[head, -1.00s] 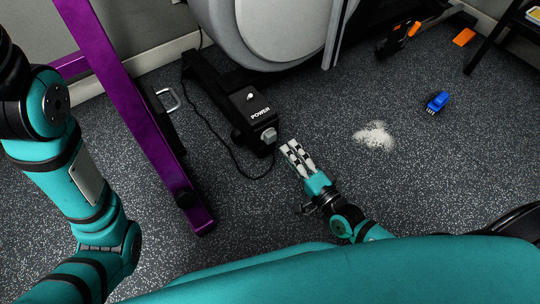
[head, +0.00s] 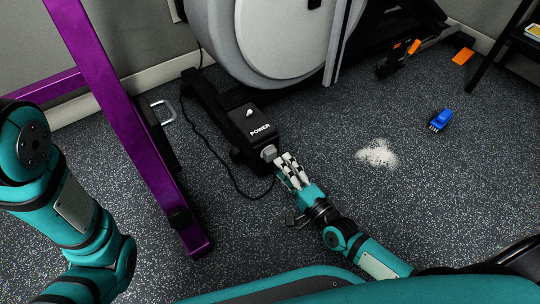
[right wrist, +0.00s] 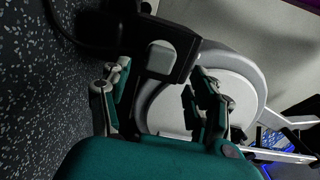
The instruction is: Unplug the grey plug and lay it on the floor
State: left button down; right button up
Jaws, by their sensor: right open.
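The grey plug (head: 269,152) sits in the front of the black box marked POWER (head: 251,121), at the foot of the machine. It also shows in the right wrist view (right wrist: 161,58), ahead of my fingers and between them in the picture. My right gripper (head: 286,162) is open and empty, with its fingertips close to the plug. I cannot tell whether they touch it. My left arm shows at the left edge of the head view, but its gripper is out of the picture.
A black cord (head: 212,162) runs along the speckled floor. A purple frame post (head: 130,130) stands to the left. White powder (head: 377,153) and a blue brush (head: 440,120) lie to the right. Bare floor lies in front of the box.

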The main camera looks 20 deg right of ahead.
aim_at(273, 158)
jog(key=shift+x, duration=2.6)
jog(key=shift+f, duration=0.25)
jog(key=shift+c, duration=0.3)
jog(key=shift+r, duration=0.1)
grip_shut()
jog(key=shift+o, duration=1.9)
grip_release()
